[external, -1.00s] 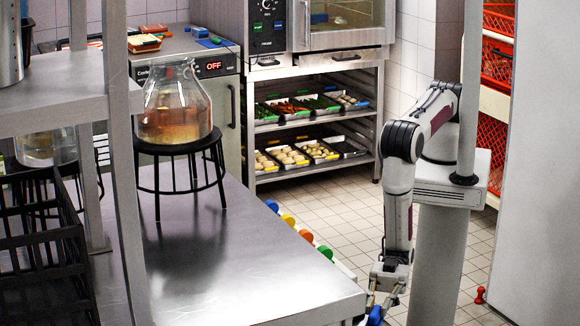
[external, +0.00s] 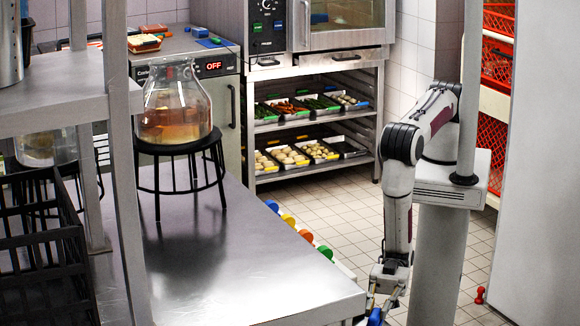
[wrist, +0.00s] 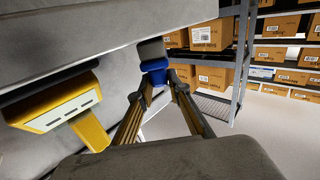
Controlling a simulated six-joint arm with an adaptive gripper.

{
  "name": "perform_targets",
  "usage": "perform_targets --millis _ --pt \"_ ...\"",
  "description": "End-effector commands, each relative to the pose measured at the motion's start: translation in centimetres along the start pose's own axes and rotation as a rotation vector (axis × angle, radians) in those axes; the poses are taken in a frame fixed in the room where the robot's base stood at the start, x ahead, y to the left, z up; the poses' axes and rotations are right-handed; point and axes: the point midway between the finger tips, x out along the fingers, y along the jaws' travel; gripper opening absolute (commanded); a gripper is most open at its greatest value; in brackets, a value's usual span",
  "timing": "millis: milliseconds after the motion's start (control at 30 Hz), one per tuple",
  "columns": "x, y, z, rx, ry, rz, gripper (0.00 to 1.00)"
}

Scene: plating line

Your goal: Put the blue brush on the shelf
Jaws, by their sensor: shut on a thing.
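My gripper (external: 384,298) is low beside the right front corner of the steel table. It is shut on a blue piece that I take to be the blue brush (external: 375,316), cut off at the picture's lower edge. In the wrist view the blue brush (wrist: 154,68) shows at the converging fingertips (wrist: 160,88), close to a grey surface; I cannot tell if they touch. Most of the brush is hidden. A steel shelf (external: 70,108) stands over the table at the left; the rack under the oven (external: 265,128) also has shelves, holding food trays.
A glass jar (external: 174,110) stands on a black stand on the steel table (external: 240,260). A black crate (external: 45,245) is at left. Coloured pieces (external: 288,219) line the table's far edge. The wrist view shows a yellow-handled item (wrist: 62,108) and boxes (wrist: 215,34). The table's middle is clear.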

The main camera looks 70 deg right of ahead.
Motion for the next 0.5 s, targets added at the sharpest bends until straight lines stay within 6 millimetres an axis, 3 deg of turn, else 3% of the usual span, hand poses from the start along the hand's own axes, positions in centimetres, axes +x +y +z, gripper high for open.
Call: perform_targets --millis 500 --pt "0.04 0.01 0.61 0.000 0.001 0.000 0.00"
